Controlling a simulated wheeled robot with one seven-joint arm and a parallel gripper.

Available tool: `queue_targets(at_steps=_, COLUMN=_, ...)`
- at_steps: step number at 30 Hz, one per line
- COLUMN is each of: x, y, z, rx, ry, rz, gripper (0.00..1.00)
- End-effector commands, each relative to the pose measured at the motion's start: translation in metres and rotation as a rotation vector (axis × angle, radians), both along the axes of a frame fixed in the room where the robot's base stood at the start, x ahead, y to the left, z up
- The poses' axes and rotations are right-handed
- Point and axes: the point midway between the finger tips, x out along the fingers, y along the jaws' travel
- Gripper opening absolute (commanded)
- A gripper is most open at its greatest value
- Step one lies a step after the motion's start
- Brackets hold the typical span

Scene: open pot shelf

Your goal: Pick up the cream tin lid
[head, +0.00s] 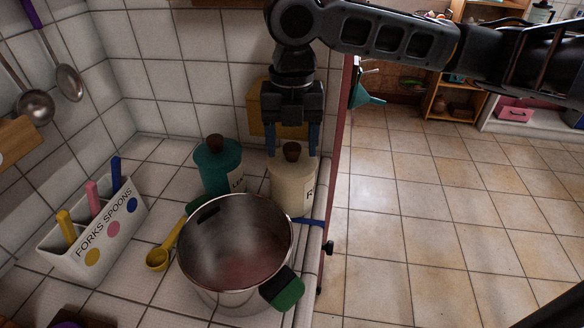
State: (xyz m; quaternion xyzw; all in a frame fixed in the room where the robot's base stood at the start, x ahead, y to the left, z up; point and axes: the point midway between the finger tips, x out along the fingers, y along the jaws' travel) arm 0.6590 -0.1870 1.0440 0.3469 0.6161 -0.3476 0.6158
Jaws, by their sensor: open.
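The cream tin (293,187) stands on the tiled counter near its right edge, behind the pot. Its cream lid (289,163) is on top, with a round brown knob (292,151). My gripper (292,140) points down over the lid, its blue-tipped fingers spread on either side of the knob. The fingers are open with nothing gripped. I cannot tell whether the fingertips touch the lid.
A teal tin (222,172) with a brown knob stands just left of the cream tin. A steel pot (237,250) with green handles stands in front. A yellow scoop (160,257) and a white cutlery holder (95,236) are at left. A yellowish board (259,110) leans behind.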

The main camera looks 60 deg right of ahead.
Motion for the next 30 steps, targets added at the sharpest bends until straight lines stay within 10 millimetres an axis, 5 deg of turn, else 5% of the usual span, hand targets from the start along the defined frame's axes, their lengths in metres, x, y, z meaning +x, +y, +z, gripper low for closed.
queue_targets(at_steps=7, x=0.0001, y=-0.0001, z=-0.0001, rx=0.000, ry=0.000, rz=0.000, gripper=0.63)
queue_targets(at_steps=25, x=0.0000, y=0.0001, z=-0.0001, rx=0.001, ry=-0.001, rz=0.000, gripper=0.06)
queue_targets(at_steps=30, x=0.0000, y=0.0001, z=-0.0001, rx=0.001, ry=-0.001, rz=0.000, gripper=0.05)
